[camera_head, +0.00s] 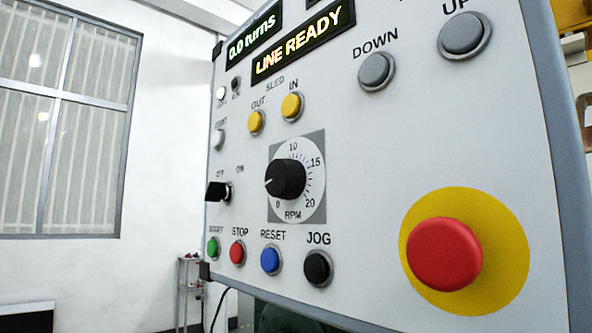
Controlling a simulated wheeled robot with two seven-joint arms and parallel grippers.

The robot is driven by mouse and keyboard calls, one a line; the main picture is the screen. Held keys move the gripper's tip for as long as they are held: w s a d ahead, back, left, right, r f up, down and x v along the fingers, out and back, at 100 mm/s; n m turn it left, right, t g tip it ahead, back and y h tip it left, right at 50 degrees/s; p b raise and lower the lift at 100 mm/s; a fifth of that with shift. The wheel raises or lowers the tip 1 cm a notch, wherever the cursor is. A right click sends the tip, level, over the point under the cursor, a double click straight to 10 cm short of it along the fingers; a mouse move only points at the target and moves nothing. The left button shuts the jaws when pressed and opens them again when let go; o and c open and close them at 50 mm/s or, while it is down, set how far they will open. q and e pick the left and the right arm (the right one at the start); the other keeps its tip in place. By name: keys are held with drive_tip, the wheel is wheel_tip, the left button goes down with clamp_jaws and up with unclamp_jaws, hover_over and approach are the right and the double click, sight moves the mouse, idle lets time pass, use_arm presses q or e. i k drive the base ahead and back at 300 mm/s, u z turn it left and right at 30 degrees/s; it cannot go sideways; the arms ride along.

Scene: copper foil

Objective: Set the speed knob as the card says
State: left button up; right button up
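The speed knob (286,179) is black and sits on a round white RPM dial (299,207) marked 0, 10, 15 and 20 in what shows. Its white pointer line faces left, on the side between 0 and 10. The exact reading is hard to tell at this slant. The dial is on a grey plate in the middle of a white control panel (385,140). No card is in view. Neither of my grippers is in view.
Displays read "0.0 turns" (254,35) and "LINE READY" (303,42). Below the dial are START (214,248), STOP (238,252), RESET (271,260) and JOG (318,268) buttons. A large red button (444,254) protrudes at lower right. A black OFF/ON switch (217,192) is left of the dial.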

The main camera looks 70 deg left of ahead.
sight(284, 179)
drive_tip(key=z, duration=1.3)
drive_tip(key=k, duration=2.65)
drive_tip(key=u, duration=1.55)
drive_tip(key=i, duration=0.45)
drive_tip(key=u, duration=0.05)
